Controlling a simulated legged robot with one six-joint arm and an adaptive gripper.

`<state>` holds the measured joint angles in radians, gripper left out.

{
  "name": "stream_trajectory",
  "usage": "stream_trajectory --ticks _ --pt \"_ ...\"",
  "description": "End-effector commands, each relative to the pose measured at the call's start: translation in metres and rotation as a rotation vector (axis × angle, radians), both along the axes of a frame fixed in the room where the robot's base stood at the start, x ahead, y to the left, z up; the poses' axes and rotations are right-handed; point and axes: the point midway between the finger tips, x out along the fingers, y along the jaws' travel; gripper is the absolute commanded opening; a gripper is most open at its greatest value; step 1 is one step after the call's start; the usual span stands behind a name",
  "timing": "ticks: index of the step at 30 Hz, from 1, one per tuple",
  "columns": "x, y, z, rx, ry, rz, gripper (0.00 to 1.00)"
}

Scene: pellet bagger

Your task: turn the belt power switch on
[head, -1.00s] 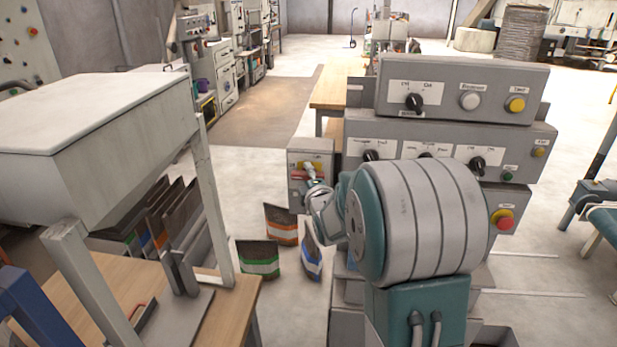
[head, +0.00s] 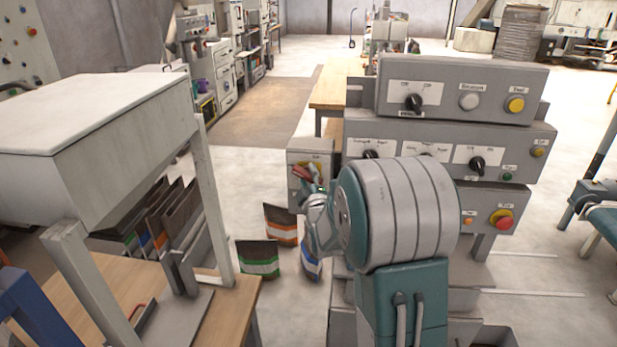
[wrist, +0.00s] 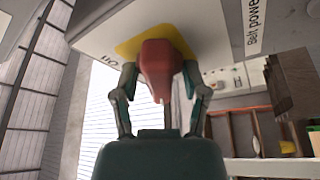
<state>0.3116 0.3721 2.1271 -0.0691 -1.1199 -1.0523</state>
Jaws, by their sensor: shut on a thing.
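The belt power switch has a red handle (wrist: 157,58) on a yellow plate (wrist: 128,46), with a "Belt power" label beside it in the wrist view. In the head view its grey box (head: 297,208) stands left of the control panels, and the red handle (head: 301,172) looks tilted, sloping down to the right. My gripper (wrist: 160,78) is shut on the red handle, with one finger on each side. In the head view my gripper (head: 311,184) is small and partly hidden by my arm. An "On" label (wrist: 110,60) shows at the plate's left.
Grey control panels (head: 445,112) with knobs and buttons stand right of the switch box. A red stop button (head: 504,219) sits lower right. Several bags, including a green one (head: 258,262), stand on the floor below. A wooden table and white hopper (head: 110,145) are at left.

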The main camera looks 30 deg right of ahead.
Motion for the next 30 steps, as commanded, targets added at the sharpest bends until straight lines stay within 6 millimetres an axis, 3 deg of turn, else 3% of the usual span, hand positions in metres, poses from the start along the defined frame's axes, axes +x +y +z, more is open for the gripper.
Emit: stream_trajectory --ticks 1,30 --pt "0.0003 0.0032 -0.0063 0.038 -0.010 0.006 0.10" --pt "0.0009 0.0031 -0.0041 0.756 -0.497 0.003 0.09"
